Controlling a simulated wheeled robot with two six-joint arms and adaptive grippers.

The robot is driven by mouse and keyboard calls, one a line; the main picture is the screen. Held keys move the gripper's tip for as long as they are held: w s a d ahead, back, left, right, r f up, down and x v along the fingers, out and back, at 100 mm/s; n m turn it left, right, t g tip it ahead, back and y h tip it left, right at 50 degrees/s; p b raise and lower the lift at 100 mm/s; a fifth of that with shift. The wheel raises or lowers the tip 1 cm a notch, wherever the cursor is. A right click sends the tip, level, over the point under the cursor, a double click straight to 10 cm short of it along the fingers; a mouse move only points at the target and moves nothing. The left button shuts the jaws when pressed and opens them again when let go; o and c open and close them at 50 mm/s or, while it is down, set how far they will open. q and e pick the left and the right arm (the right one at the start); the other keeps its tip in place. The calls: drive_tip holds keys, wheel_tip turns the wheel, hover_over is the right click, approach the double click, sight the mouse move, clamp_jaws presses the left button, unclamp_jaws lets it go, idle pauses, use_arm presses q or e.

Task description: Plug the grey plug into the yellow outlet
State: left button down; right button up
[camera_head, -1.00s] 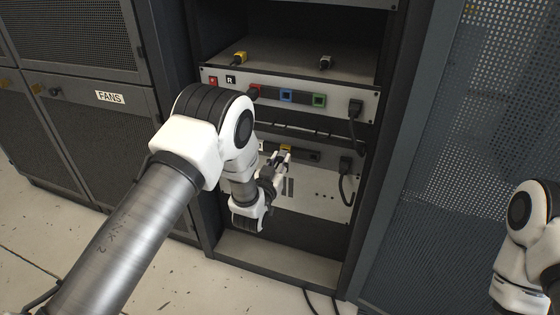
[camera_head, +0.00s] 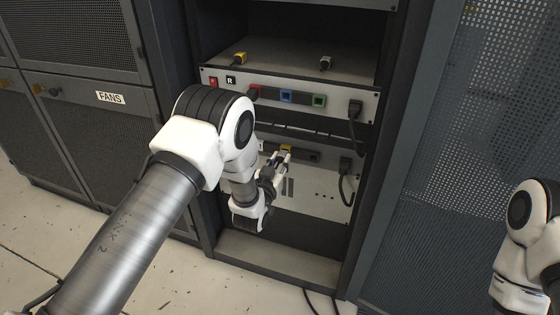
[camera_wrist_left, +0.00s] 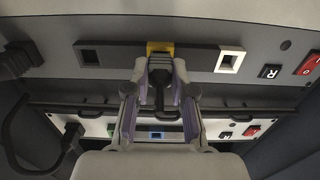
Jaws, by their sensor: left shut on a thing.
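The yellow outlet (camera_head: 286,148) is on the front of the lower rack unit; it shows in the left wrist view (camera_wrist_left: 160,47) at top centre. My left gripper (camera_head: 284,157), also in the left wrist view (camera_wrist_left: 160,68), is shut on a dark grey plug (camera_wrist_left: 160,84). The plug's front end is at the yellow outlet, in line with it. Its front face is hidden, so I cannot tell how deep it sits. In the head view the fingers mostly hide the plug. My right gripper is out of view.
A yellow-fronted plug (camera_head: 239,58) and a pale-fronted plug (camera_head: 325,62) lie on the shelf above. The upper unit has blue (camera_head: 287,96) and green (camera_head: 319,100) outlets. Black cables (camera_head: 352,135) hang at the right. Rack side walls flank my left arm.

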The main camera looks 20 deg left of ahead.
use_arm(q)
drive_tip(key=shift+w, duration=0.15)
drive_tip(key=c, duration=0.9)
unclamp_jaws()
drive_tip(key=s, duration=1.2)
drive_tip(key=shift+a, duration=0.25)
drive_tip(key=shift+f, duration=0.1)
